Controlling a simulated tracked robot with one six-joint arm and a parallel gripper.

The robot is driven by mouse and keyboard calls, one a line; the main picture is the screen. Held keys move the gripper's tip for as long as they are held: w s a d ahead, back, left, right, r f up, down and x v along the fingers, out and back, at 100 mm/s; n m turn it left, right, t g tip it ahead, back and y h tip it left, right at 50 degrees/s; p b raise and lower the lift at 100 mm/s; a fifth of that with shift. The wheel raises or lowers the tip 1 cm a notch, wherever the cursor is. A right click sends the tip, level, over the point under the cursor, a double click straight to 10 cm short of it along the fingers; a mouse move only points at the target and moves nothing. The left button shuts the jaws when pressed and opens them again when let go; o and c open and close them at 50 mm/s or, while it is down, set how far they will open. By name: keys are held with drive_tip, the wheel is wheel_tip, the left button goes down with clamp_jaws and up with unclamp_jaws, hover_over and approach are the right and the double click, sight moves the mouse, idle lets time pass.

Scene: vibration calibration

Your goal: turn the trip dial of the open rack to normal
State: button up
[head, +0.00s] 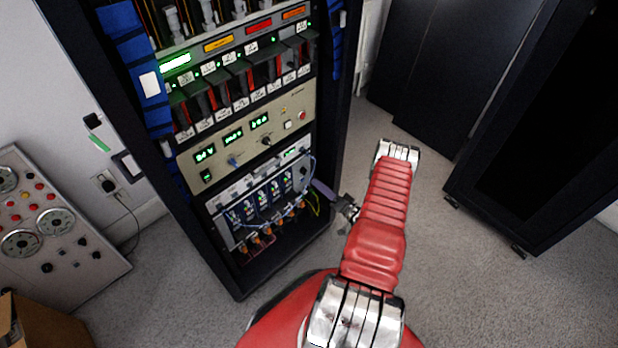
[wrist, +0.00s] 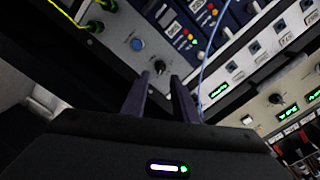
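The open rack (head: 330,130) stands left of my red arm in the head view, its front filled with panels. In the wrist view a black dial (wrist: 160,67) sits on a light grey panel (wrist: 112,42), with a round blue button (wrist: 137,44) beside it. My gripper (wrist: 161,76) points at this dial, its two dark fingers apart and empty. The dial shows between the fingertips; I cannot tell whether they reach around it. The dial's labels and setting are too small to read. In the head view my gripper (head: 316,185) is at the rack's lower right.
A blue cable (wrist: 207,60) hangs right of the fingers, and yellow-green wires (wrist: 66,15) run at upper left. A beige panel (head: 290,108) with other knobs is higher on the rack. Dark cabinets (head: 475,60) stand at right. Carpet (head: 450,270) is clear there.

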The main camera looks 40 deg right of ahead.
sight(304, 171)
drive_tip(key=w, duration=0.6)
drive_tip(key=shift+w, duration=0.15)
drive_tip(key=shift+a, duration=0.1)
drive_tip(key=shift+c, duration=0.4)
clamp_jaws()
